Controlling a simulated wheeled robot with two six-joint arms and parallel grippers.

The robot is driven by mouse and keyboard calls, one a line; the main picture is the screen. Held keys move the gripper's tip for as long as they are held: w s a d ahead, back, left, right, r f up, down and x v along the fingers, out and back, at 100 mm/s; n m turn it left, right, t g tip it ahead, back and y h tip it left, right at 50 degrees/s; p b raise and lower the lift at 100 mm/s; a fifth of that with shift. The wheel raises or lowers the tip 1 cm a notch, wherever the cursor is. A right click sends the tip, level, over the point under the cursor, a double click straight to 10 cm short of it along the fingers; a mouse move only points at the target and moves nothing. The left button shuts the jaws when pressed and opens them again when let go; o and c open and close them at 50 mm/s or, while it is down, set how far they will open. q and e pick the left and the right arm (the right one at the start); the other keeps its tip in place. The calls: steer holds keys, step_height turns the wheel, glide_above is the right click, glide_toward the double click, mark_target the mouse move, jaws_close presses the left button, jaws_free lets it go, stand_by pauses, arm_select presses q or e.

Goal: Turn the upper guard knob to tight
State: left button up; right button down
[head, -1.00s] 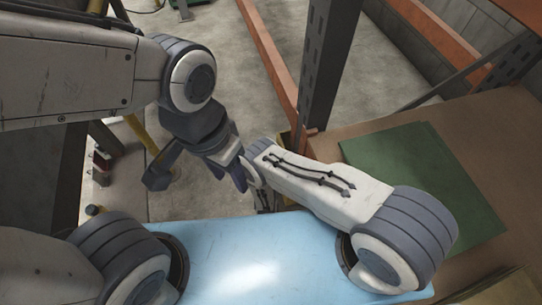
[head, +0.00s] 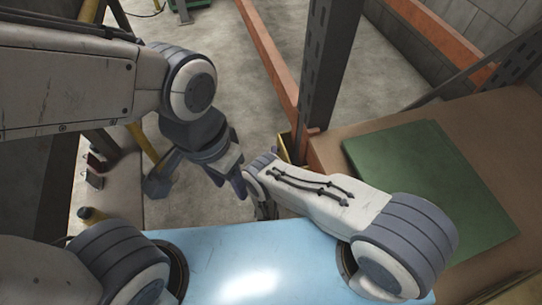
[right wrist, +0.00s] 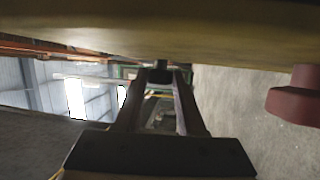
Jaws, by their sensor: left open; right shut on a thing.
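In the right wrist view, a small dark knob (right wrist: 160,74) sits just below a broad yellow bar (right wrist: 150,35). My right gripper (right wrist: 160,84) is shut on this knob, one finger on each side. Which way the knob is turned cannot be seen. In the head view, my right gripper (head: 267,208) is a small dark shape at the far end of my right arm, largely hidden, and the knob cannot be made out there. My left gripper (head: 230,180) is open and hangs over the floor, left of the end of my right arm.
A dark red knob-like part (right wrist: 295,95) sticks out below the yellow bar at the right. In the head view, a dark post (head: 322,75) and orange beams (head: 270,60) stand beyond my arms. A green sheet (head: 425,180) lies on a brown surface (head: 500,115) at the right.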

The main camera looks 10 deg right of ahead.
steer(key=c, duration=0.6)
jaws_free()
steer(key=shift+s+d+f, duration=0.1)
steer(key=shift+d, duration=0.25)
steer(key=shift+o, duration=0.5)
steer(key=shift+a, duration=0.15)
steer(key=p+v, duration=0.1)
steer(key=v, duration=0.9)
steer(key=shift+s+p, duration=0.2)
steer(key=shift+p, duration=0.1)
steer(key=shift+a, duration=0.1)
